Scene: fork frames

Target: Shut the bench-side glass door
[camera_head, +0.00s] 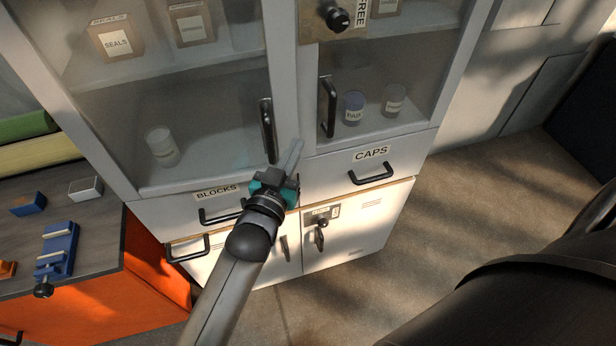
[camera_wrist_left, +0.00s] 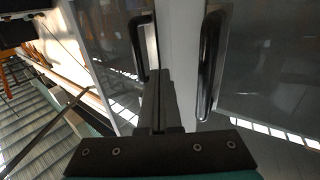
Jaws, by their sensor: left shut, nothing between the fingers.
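The bench-side glass door (camera_head: 215,125) is the left one of a grey cabinet, beside the workbench. It looks flush with the cabinet front, though a small gap would be hard to see. Its black upright handle (camera_head: 267,130) is near its right edge. My left gripper (camera_head: 294,157) is shut and empty, its fingers pointing up just right of and below this handle. In the left wrist view the shut fingers (camera_wrist_left: 160,80) lie between two black handles, in front of the pale strip between the glass panes. I cannot tell whether they touch the door. My right gripper is out of view.
The right glass door has its own handle (camera_head: 327,107). Below are drawers marked BLOCKS (camera_head: 217,192) and CAPS (camera_head: 371,153) with protruding handles. The workbench (camera_head: 95,235) with a blue vise (camera_head: 57,250) stands at left. Floor (camera_head: 470,200) is clear at right.

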